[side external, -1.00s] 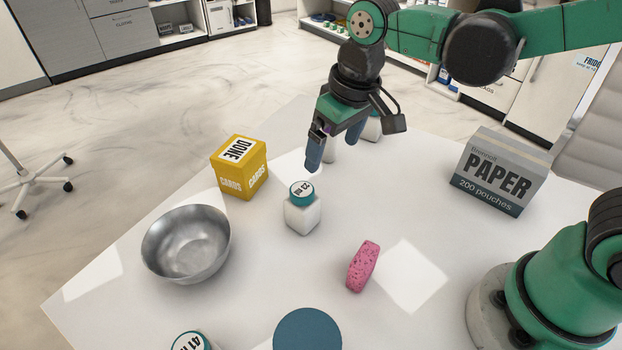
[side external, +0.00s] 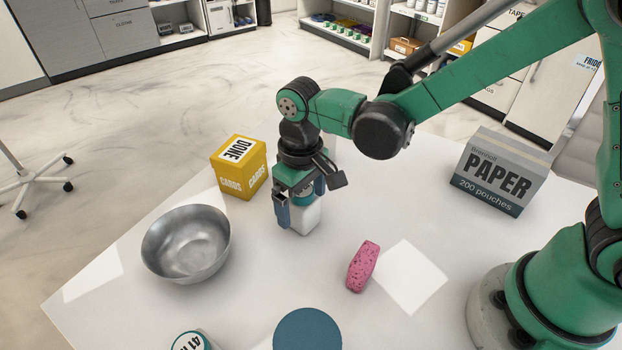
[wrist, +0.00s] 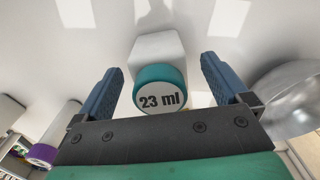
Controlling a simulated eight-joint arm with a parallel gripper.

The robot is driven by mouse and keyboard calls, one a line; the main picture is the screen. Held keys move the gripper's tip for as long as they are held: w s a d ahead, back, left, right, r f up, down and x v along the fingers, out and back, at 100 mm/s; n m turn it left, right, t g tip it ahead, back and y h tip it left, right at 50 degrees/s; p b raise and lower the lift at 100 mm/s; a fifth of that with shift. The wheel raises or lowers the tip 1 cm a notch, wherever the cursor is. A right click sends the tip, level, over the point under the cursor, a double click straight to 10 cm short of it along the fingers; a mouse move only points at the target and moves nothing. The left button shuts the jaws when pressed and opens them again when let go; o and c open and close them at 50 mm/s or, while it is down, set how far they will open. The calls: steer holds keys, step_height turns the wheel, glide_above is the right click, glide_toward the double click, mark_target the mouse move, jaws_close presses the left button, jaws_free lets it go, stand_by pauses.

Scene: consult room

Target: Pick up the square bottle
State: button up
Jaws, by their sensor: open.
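The square bottle (side external: 306,217) is white with a teal cap marked "23 ml". It stands upright on the white table, and my gripper hides part of its cap in the side view. In the wrist view the bottle (wrist: 160,60) and its cap lie between the two blue fingers, with a gap on each side. My gripper (side external: 300,210) points down over the bottle with a finger on either side. The fingers (wrist: 160,88) are open, and the bottle rests on the table.
A steel bowl (side external: 187,245) stands left of the bottle, and a yellow cards box (side external: 238,170) behind it. A pink sponge (side external: 361,267) lies at the front right. A paper box (side external: 490,175) stands far right. A blue round object (side external: 307,330) and another teal-capped bottle (side external: 190,342) are at the front edge.

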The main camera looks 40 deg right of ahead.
steer(key=c, duration=1.3)
steer(key=shift+c, duration=0.2)
